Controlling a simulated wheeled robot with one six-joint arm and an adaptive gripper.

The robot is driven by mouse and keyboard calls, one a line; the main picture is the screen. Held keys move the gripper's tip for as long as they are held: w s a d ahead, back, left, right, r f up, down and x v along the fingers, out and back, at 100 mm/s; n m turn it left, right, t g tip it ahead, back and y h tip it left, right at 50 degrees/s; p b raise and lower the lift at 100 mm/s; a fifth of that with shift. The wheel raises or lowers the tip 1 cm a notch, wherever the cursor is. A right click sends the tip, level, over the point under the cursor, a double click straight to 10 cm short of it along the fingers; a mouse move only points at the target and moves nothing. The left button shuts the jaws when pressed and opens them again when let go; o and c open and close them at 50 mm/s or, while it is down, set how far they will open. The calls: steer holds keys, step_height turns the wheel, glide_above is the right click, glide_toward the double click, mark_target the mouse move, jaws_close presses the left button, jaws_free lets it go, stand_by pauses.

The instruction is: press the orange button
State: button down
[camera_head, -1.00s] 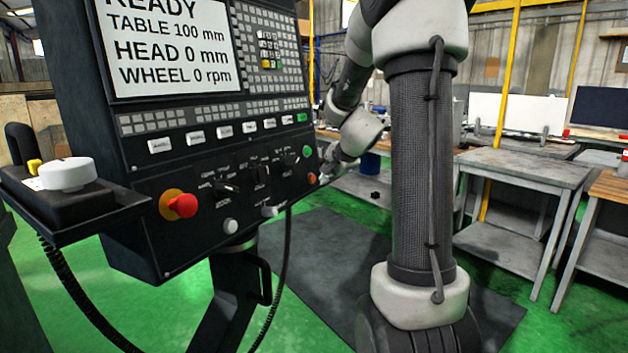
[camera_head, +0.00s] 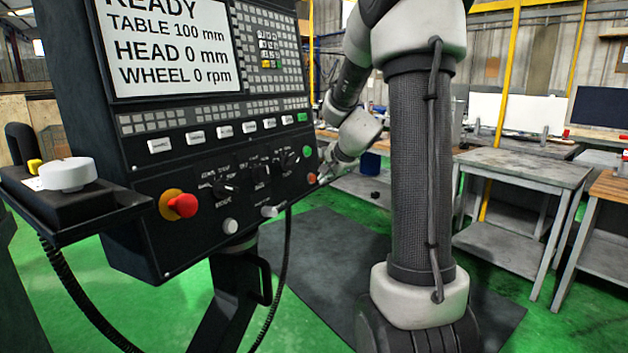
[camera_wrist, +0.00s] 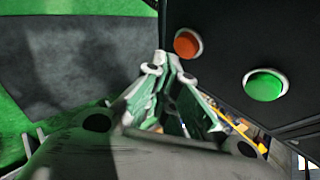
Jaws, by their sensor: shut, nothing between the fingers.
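The orange button (camera_wrist: 187,44) sits in a pale ring on the black panel in the wrist view. It also shows as a small orange spot at the panel's right edge in the head view (camera_head: 311,178). My gripper (camera_wrist: 162,58) is shut and empty. Its fingertips appear just left of the orange button in the wrist view; whether they touch it I cannot tell. In the head view my gripper (camera_head: 325,176) is small, right beside the button at the panel's edge.
A green button (camera_wrist: 265,85) sits to the right of the orange one; it also shows above it in the head view (camera_head: 307,151). A red emergency knob (camera_head: 183,205) and a white handwheel (camera_head: 67,174) are at the left. Grey tables (camera_head: 525,167) stand at the right.

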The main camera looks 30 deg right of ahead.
steer(key=shift+w, duration=0.1)
stand_by(0.5)
steer(key=shift+w+a+f, duration=0.1)
steer(key=shift+w+a, duration=0.1)
steer(key=shift+w, duration=0.05)
steer(key=shift+w+a, duration=0.15)
steer(key=shift+w, duration=0.2)
stand_by(0.6)
steer(key=shift+s, duration=0.15)
stand_by(0.3)
steer(key=shift+s+d, duration=0.35)
steer(key=shift+s, duration=0.25)
steer(key=s, duration=0.1)
steer(key=s+d, duration=0.1)
steer(key=s, duration=0.1)
steer(key=s+d+r, duration=0.1)
steer(key=shift+s+d, duration=0.15)
steer(key=shift+s, duration=0.05)
stand_by(0.8)
